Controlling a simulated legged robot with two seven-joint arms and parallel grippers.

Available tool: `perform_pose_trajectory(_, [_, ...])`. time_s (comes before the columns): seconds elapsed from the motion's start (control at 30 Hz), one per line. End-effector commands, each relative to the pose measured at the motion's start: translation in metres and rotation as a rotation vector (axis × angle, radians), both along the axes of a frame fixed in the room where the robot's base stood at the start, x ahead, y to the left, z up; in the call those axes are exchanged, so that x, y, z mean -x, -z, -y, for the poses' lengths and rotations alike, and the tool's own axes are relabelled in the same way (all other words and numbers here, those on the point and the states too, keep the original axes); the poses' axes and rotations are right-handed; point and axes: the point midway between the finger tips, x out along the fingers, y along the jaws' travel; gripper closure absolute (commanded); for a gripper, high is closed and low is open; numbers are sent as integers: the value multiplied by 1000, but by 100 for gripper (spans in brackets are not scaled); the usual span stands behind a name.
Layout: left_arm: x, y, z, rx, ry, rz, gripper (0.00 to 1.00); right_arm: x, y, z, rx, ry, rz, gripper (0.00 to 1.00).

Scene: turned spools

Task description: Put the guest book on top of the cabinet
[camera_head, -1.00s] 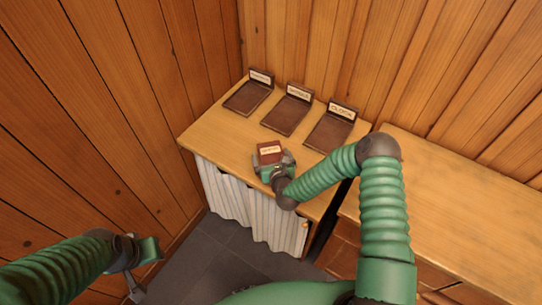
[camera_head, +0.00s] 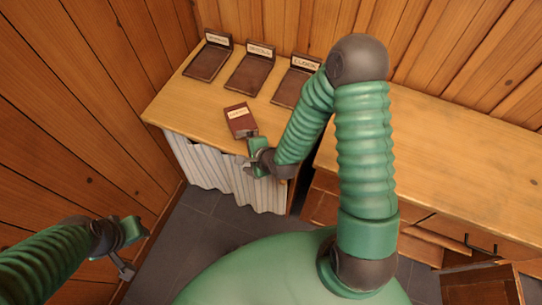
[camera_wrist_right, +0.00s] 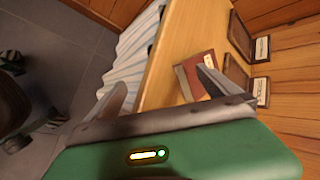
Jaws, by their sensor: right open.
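A dark red book (camera_head: 238,117) with a pale label lies flat on the wooden top of the curtain-fronted cabinet (camera_head: 180,112), near its front edge. It also shows in the right wrist view (camera_wrist_right: 190,76), partly behind one finger. The label is too small to read. My right gripper (camera_head: 250,147) is open and empty, at the cabinet's front edge just in front of the book.
Three dark labelled trays (camera_head: 250,73) stand in a row at the back of the same top. A second wooden counter (camera_head: 440,130) with drawers adjoins at the right, its top bare. A pale pleated curtain (camera_head: 215,180) hangs in front. Plank walls close the left and back.

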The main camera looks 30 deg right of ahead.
Motion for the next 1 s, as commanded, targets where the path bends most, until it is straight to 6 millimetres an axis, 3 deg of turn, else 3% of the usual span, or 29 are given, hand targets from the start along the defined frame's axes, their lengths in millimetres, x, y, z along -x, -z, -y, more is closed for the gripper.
perform_pose_trajectory(0.03, [0, 0, 0, 0, 0, 0, 64, 11, -15, 3, 218, -224, -36, 0])
perform_pose_trajectory(0.1, [0, 0, 0, 0, 0, 0, 64, 35, -32, 13, 495, -547, -112, 0])
perform_pose_trajectory(0.2, [0, 0, 0, 0, 0, 0, 64, 74, -65, 26, 772, -967, -199, 0])
perform_pose_trajectory(0.3, [0, 0, 0, 0, 0, 0, 64, 108, -93, 32, 908, -1286, -242, 0])
perform_pose_trajectory(0.4, [0, 0, 0, 0, 0, 0, 64, 130, -107, 33, 954, -1473, -252, 0])
perform_pose_trajectory(0.5, [0, 0, 0, 0, 0, 0, 64, 138, -111, 34, 962, -1537, -254, 0])
perform_pose_trajectory(0.83, [0, 0, 0, 0, 0, 0, 64, 138, -111, 34, 962, -1537, -255, 1])
perform_pose_trajectory(1.0, [0, 0, 0, 0, 0, 0, 64, 138, -111, 34, 963, -1537, -255, 24])
